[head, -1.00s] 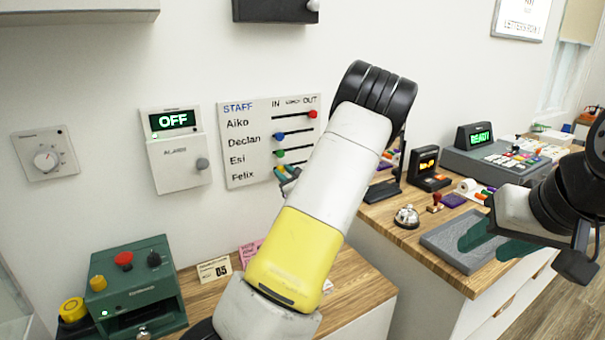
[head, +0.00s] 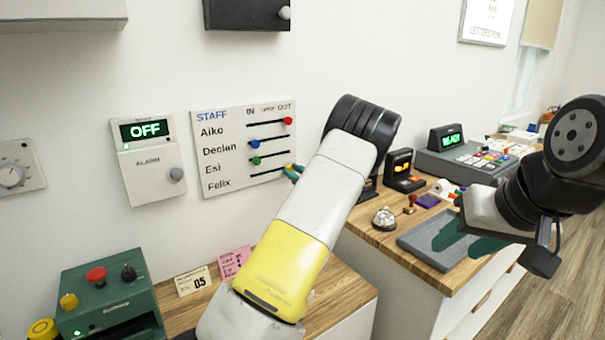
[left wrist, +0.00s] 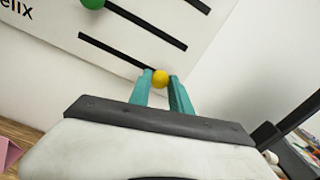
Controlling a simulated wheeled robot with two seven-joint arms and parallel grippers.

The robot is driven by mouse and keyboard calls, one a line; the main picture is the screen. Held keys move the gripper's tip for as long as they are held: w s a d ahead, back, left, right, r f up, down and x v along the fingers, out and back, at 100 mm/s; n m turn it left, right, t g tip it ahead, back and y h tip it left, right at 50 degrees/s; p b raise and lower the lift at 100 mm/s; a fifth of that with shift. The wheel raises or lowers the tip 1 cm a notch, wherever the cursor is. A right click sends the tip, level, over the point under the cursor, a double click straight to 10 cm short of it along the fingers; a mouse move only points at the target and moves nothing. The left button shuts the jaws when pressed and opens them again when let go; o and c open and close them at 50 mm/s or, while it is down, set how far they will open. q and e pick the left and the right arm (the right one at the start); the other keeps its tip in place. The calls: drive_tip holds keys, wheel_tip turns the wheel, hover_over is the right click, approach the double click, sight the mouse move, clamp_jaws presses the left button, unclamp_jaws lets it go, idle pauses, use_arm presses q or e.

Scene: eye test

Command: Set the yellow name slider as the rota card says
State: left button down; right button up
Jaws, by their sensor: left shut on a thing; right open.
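The white staff board (head: 222,132) has rows Aiko, Declan, Esi and Felix and headings IN, a small middle word and OUT. Aiko's red knob is under OUT; the blue and green knobs are at the left. My left gripper (head: 293,172) is at the right part of the Felix slot. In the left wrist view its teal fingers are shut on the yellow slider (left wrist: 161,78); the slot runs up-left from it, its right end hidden. A pink card (head: 234,262) and a cream card (head: 193,282) marked 05 stand below; their small print is unreadable. My right gripper (head: 462,241) is open.
My right gripper is over a grey tray (head: 412,243) on the right counter, near a bell (head: 384,217) and a stamp (head: 410,203). An alarm box (head: 150,165) reading OFF is left of the board. A green machine (head: 105,295) stands at the lower left.

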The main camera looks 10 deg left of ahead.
use_arm(q)
drive_tip(key=shift+w+d+r, duration=0.1)
drive_tip(key=shift+w+d, duration=0.05)
drive_tip(key=c, duration=1.2)
unclamp_jaws()
drive_tip(key=v, duration=0.8)
